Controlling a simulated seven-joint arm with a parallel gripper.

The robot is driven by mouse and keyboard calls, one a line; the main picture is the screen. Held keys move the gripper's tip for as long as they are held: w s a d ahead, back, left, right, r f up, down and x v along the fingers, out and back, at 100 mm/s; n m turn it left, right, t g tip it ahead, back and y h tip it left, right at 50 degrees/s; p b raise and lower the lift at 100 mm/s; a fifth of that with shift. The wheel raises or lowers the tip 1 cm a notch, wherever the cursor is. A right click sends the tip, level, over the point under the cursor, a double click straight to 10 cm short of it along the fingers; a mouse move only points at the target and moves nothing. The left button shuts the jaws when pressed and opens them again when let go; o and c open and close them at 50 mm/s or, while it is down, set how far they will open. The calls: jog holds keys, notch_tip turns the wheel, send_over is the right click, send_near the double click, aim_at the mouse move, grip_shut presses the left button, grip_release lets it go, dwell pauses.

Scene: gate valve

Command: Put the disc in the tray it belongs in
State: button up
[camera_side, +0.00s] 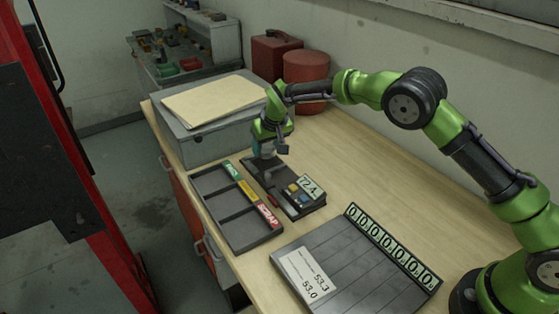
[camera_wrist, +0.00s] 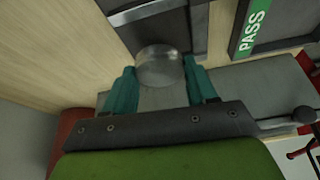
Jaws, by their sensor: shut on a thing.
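In the wrist view my gripper (camera_wrist: 160,78) has its two teal fingers shut on a round grey metal disc (camera_wrist: 160,64). In the side view my gripper (camera_side: 266,151) points down over the far end of a dark measuring device (camera_side: 298,210), whose display seems to read 72.4. The disc is too small to make out there, and I cannot tell whether it touches the device. Left of the device lies a dark tray (camera_side: 224,213) with three compartments. They carry a green PASS label (camera_side: 232,170), a yellow label (camera_side: 248,191) and a red SCRAP label (camera_side: 269,216). The compartments look empty.
A slotted dark rack (camera_side: 355,265) with a row of zero displays lies at the front; its white card (camera_side: 304,275) seems to show 53.3 and 53.0. A grey case (camera_side: 210,120) with a folder on top stands behind the tray. A red canister (camera_side: 305,80) stands at the back.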

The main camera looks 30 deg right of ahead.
jog(key=r, duration=0.6)
jog(key=shift+a+r, duration=0.2)
jog(key=shift+r, duration=0.1)
jog(key=s+a+f+n, duration=0.1)
jog(key=s+a, duration=0.2)
jog(key=s, duration=0.1)
jog(key=s+a+f+n+y, duration=0.1)
jog(key=s+a+f+n, duration=0.1)
jog(key=s, duration=0.3)
jog(key=s+a+f+n, duration=0.1)
jog(key=s+a, duration=0.3)
jog(key=s, duration=0.1)
jog(key=shift+s+a+f+y, duration=0.1)
jog(key=shift+a+f+y, duration=0.05)
jog(key=shift+a+y, duration=0.2)
jog(key=shift+f+n, duration=0.2)
jog(key=shift+n, duration=0.1)
send_over(211, 182)
jog(key=s, duration=0.1)
jog(key=shift+s+d+f, duration=0.2)
jog(key=shift+d+f, duration=0.1)
jog(key=shift+f, duration=0.35)
jog(key=shift+w+a, duration=0.1)
jog(key=shift+f, duration=1.75)
jog(key=shift+f, duration=0.1)
